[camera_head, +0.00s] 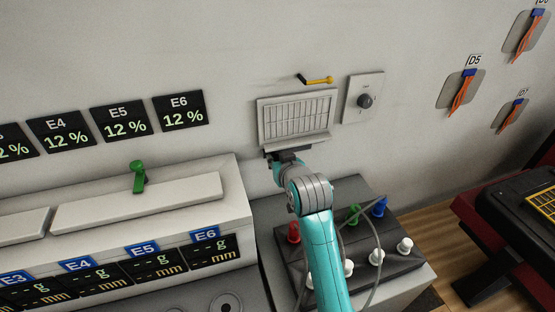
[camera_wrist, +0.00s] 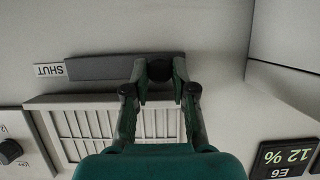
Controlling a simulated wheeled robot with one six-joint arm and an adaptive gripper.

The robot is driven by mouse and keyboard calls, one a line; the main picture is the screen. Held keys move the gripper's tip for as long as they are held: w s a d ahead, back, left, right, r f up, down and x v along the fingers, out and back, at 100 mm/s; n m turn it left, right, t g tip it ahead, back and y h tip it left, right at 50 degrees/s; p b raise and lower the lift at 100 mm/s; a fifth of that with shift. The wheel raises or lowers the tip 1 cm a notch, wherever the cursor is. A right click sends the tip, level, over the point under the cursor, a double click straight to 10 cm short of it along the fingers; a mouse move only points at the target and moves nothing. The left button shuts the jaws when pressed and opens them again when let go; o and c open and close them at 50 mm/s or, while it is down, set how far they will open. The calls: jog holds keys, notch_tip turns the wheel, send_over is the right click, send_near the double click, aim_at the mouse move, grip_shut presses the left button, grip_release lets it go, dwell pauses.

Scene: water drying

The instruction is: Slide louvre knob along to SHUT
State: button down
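The louvre vent (camera_head: 296,118) is a pale slatted panel on the wall. It also shows upside down in the wrist view (camera_wrist: 70,135). A dark grey slide track (camera_wrist: 100,67) runs along its edge, with a white SHUT label (camera_wrist: 48,70) at the track's left end in the wrist view. The dark round louvre knob (camera_wrist: 160,70) sits near the track's right end there, away from the label. My gripper (camera_wrist: 160,76) has its fingertips close on both sides of the knob and appears shut on it. In the head view my gripper (camera_head: 287,155) hides the knob below the vent.
A yellow-handled lever (camera_head: 318,80) is above the vent and a dial plate (camera_head: 365,99) is to its right. A dark block with coloured pegs (camera_head: 379,208) lies below, by my arm. The E6 display (camera_head: 180,110) is to the left.

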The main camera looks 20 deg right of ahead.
aim_at(304, 149)
jog(key=d, duration=0.9)
jog(key=shift+d, duration=0.2)
jog(key=c, duration=1)
grip_release()
jog(key=shift+d, duration=0.1)
jog(key=v, duration=1.2)
jog(key=shift+s, duration=0.1)
